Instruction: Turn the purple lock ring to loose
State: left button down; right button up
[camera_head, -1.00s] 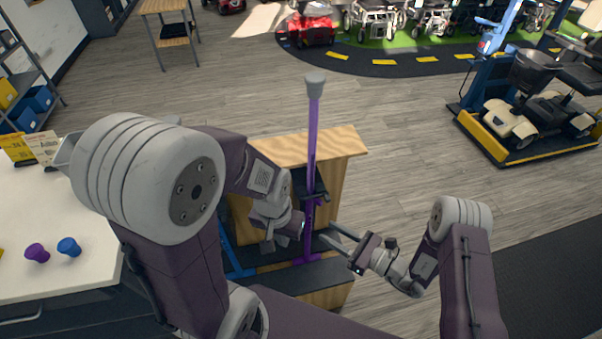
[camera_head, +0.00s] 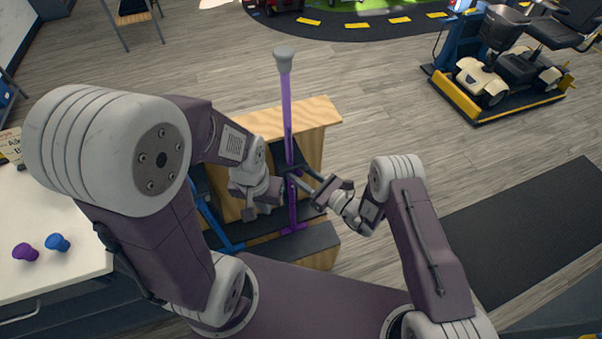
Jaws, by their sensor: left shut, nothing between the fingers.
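A purple pole (camera_head: 287,110) with a grey cap (camera_head: 284,54) stands upright at a wooden stand (camera_head: 300,116). Its purple foot part (camera_head: 292,218) shows lower down. The lock ring cannot be made out clearly; dark parts and my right fingers cover the middle of the pole. My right gripper (camera_head: 297,175) is at the pole's mid-height, its fingers pointing left with a gap between them. Whether they touch the pole or ring cannot be told. My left gripper (camera_head: 250,211) is shut and empty, left of the pole and lower.
A blue pole (camera_head: 213,219) stands left of the purple one, partly behind my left arm. A white table (camera_head: 60,220) at left carries a purple knob (camera_head: 25,252) and a blue knob (camera_head: 57,242). A scooter (camera_head: 490,75) stands on a platform at right.

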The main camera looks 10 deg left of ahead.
grip_shut()
jog(key=n+g+b, duration=0.1)
jog(key=g+b, duration=0.1)
jog(key=w+n+g+y+b, duration=0.1)
jog(key=n+g+b, duration=0.1)
jog(key=b, duration=0.1)
jog(key=n+g+y+b, duration=0.1)
jog(key=g+b, duration=0.1)
jog(key=b, duration=0.1)
jog(key=shift+w+d+g, duration=0.25)
jog(key=shift+w+g, duration=0.05)
jog(key=shift+w, duration=0.05)
grip_release()
